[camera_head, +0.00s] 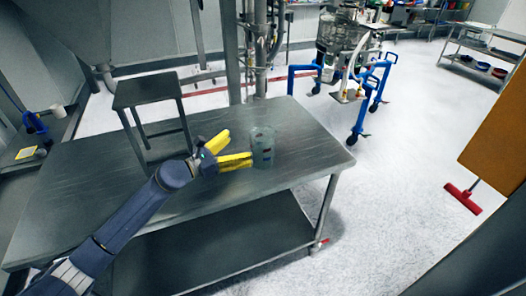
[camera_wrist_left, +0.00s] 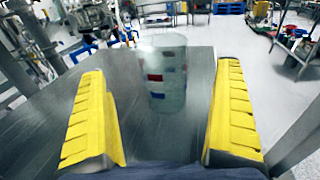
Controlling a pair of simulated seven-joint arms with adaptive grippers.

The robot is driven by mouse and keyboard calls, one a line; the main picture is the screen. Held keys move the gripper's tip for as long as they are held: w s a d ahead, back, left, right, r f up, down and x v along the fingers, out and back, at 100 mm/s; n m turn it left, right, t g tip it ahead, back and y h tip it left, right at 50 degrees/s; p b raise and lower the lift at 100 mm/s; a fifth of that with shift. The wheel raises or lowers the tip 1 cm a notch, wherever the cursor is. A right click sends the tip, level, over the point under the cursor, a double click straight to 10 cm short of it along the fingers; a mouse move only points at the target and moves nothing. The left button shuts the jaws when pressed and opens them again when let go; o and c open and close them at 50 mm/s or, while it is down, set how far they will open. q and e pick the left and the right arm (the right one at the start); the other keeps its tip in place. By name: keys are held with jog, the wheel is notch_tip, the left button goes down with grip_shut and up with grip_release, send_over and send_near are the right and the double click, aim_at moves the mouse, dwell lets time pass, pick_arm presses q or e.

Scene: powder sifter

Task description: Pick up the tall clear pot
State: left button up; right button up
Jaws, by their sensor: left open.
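The tall clear pot (camera_head: 262,148) stands upright on the metal table (camera_head: 95,210), near its right end. It is a see-through cylinder with small coloured marks on its side. My left gripper (camera_head: 240,148) has yellow fingers and is open, just left of the pot in the head view. In the left wrist view the pot (camera_wrist_left: 163,80) stands ahead, between the two spread yellow fingers (camera_wrist_left: 160,125) and nearer the left one. No contact shows there. My right gripper is not in view.
A dark metal stool (camera_head: 148,90) stands at the table's back left. Vertical pipes (camera_head: 243,50) rise behind the table. A blue-legged wheeled frame (camera_head: 365,100) stands on the floor behind its right end. The tabletop around the pot is clear.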

aim_at(273, 132)
pick_arm(q)
jog(key=shift+x, duration=5.1)
jog(key=shift+f, duration=0.1)
jog(key=c, duration=1.5)
